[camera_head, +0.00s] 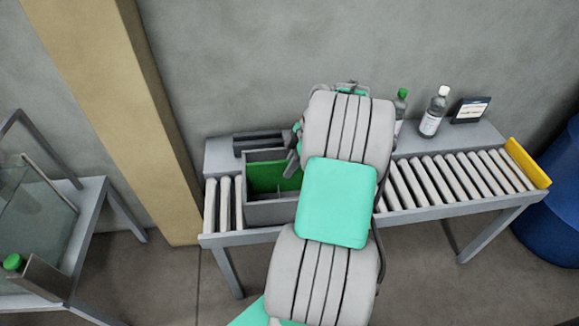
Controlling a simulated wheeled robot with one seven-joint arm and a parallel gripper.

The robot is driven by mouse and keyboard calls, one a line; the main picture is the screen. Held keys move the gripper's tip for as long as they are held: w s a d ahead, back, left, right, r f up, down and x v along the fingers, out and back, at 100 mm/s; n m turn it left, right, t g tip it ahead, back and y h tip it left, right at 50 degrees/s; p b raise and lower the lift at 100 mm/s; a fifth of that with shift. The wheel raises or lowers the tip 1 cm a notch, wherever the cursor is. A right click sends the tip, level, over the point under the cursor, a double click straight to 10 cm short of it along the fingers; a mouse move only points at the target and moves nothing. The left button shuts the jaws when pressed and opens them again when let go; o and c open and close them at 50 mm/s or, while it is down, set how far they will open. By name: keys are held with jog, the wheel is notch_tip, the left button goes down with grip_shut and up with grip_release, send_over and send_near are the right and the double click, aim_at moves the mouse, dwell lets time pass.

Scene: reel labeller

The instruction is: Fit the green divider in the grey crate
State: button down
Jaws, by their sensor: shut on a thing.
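The grey crate (272,213) stands on the roller conveyor, left of my arm. The green divider (268,176) shows as a flat green panel inside the crate's outline, toward its back wall. Grey partitions show below it in the crate. My gripper (293,162) is at the crate's right side, at the divider's right end, and is shut on the divider. My arm hides the crate's right part and most of the gripper. I cannot tell whether the divider is fully seated.
A dark grey holder (258,140) lies behind the crate. A green-capped bottle (400,105), a white-capped bottle (434,112) and a small display (470,110) stand at the back right. The conveyor rollers (455,178) right of my arm are clear, up to a yellow end stop (527,163).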

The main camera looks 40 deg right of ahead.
jog(key=shift+f+b, duration=0.3)
jog(key=shift+f, duration=0.2)
jog(key=c, duration=1.4)
grip_release()
jog(key=p+v, duration=0.1)
jog(key=v, duration=0.7)
jog(key=shift+p, duration=0.3)
jog(key=shift+w, duration=0.1)
